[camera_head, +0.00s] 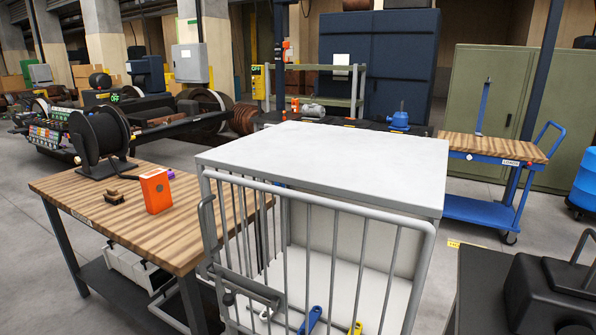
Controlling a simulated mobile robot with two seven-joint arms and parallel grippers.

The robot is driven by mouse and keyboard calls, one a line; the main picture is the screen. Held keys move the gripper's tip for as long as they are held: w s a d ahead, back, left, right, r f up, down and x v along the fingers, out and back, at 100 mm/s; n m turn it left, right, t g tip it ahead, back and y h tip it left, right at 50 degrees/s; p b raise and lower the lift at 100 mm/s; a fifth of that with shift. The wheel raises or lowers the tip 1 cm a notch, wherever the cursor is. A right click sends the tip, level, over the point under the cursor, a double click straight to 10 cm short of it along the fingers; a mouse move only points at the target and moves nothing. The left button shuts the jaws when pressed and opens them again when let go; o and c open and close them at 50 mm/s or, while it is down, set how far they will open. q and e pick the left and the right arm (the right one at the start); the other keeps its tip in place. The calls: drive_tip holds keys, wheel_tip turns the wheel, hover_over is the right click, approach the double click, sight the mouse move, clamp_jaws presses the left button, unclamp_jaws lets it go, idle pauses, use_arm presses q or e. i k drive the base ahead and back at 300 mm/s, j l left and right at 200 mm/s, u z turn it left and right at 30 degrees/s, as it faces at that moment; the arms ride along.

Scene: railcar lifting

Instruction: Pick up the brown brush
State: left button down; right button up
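A small dark brown object, which looks like the brown brush (114,197), lies on the wooden-topped workbench (84,212) at the left. It sits left of an orange box (155,190) and in front of a black cable reel (101,140). It is too small in the view to make out bristles. Neither of my grippers shows in the head view.
A white-topped cage cart (330,160) with barred sides fills the middle, close by the workbench's right end. A black case (550,290) stands at the lower right. A blue cart (490,212) stands behind at the right. Grey floor (30,250) is clear at the left.

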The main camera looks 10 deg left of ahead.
sight(113, 196)
drive_tip(key=u, duration=1.45)
drive_tip(key=i+j+z, duration=0.1)
drive_tip(key=i+j, duration=0.25)
drive_tip(key=i, duration=0.2)
drive_tip(key=i+j, duration=0.35)
drive_tip(key=i, duration=0.25)
drive_tip(key=i+j+z, duration=0.15)
drive_tip(key=i+j, duration=0.2)
drive_tip(key=i, duration=0.2)
